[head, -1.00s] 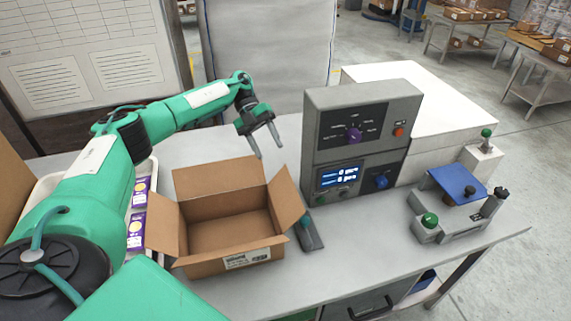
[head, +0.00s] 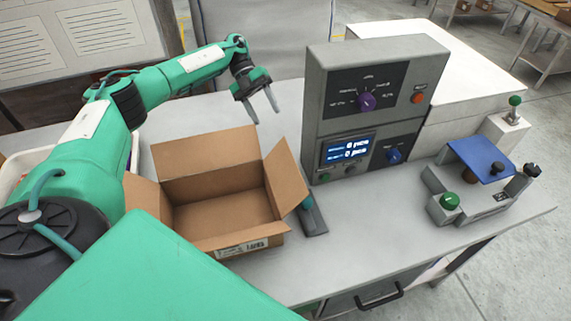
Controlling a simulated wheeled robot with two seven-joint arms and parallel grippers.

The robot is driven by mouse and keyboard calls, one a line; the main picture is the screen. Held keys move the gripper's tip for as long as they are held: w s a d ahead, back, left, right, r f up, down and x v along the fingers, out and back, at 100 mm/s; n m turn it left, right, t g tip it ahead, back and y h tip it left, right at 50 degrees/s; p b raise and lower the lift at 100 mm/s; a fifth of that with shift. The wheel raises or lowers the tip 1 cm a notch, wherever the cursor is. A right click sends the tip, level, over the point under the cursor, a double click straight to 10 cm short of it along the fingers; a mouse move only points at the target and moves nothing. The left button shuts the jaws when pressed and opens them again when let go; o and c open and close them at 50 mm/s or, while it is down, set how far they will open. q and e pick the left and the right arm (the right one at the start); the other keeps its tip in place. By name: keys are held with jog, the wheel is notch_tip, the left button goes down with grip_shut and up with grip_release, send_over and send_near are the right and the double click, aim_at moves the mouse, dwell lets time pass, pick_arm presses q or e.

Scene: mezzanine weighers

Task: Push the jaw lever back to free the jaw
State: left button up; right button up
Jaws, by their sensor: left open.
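A grey fixture (head: 487,217) sits at the right end of the bench, with a blue plate (head: 478,158) over it. A green knob (head: 449,201) is at its front left and black knobs (head: 532,170) stand on the plate and at the right side. Behind it, a short lever with a green ball (head: 514,101) stands up from a white block (head: 502,131). I cannot tell which of these is the jaw lever. My left gripper (head: 265,113) is open and empty, behind the carton and left of the control box, well away from the fixture. My right gripper is out of view.
An open cardboard carton (head: 222,217) stands at the bench's middle left, beside a dark flat device (head: 313,216). A tall grey control box (head: 370,104) with knobs and a lit display stands between my left gripper and the fixture. Bare bench (head: 385,222) lies in front of it.

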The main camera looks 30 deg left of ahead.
pick_arm(q)
jog(key=p+x, duration=0.1)
jog(key=x, duration=0.3)
jog(key=f+p+x, duration=0.1)
jog(key=x, duration=0.4)
jog(key=a+p+x, duration=0.1)
jog(key=x, duration=0.4)
jog(key=shift+w+f, duration=0.2)
jog(key=shift+s+d+f, duration=0.15)
jog(key=shift+d+f, duration=0.2)
jog(key=shift+f, duration=0.15)
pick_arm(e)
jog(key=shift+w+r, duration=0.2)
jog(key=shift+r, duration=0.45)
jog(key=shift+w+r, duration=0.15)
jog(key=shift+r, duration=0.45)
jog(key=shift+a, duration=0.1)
